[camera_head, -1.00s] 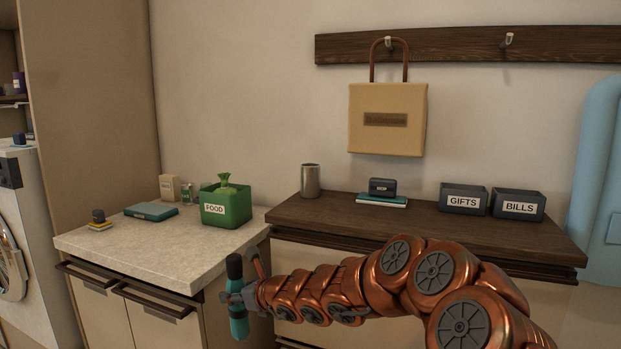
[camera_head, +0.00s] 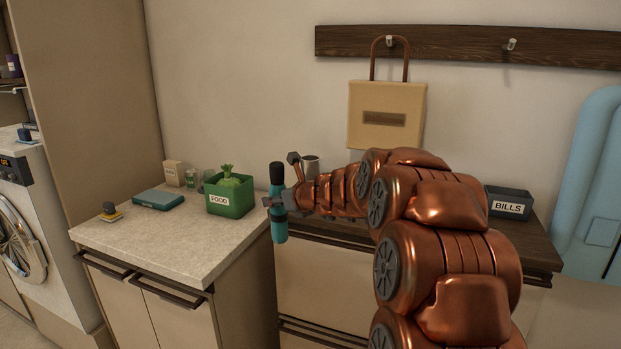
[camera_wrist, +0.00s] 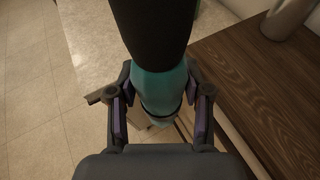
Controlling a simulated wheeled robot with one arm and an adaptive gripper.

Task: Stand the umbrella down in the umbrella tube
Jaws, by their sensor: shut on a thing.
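The umbrella (camera_head: 279,229) is a short teal cylinder with a dark upper part, held upright. My gripper (camera_head: 277,203) is shut around its middle, in front of the gap between the two counters. In the wrist view the umbrella (camera_wrist: 158,80) runs between the two fingers of my gripper (camera_wrist: 158,108), its dark end nearest the camera. The umbrella tube (camera_head: 311,163) is a grey metal cylinder on the dark wooden counter, just behind and right of my gripper, partly hidden by my arm. Its lower side also shows in the wrist view (camera_wrist: 286,18). The umbrella is outside the tube.
The dark counter (camera_wrist: 262,75) bears a BILLS bin (camera_head: 510,203); my arm hides much of its top. A green FOOD bin (camera_head: 231,196) stands on the pale counter (camera_head: 150,235) near the umbrella. A tan bag (camera_head: 385,115) hangs above from a wall hook.

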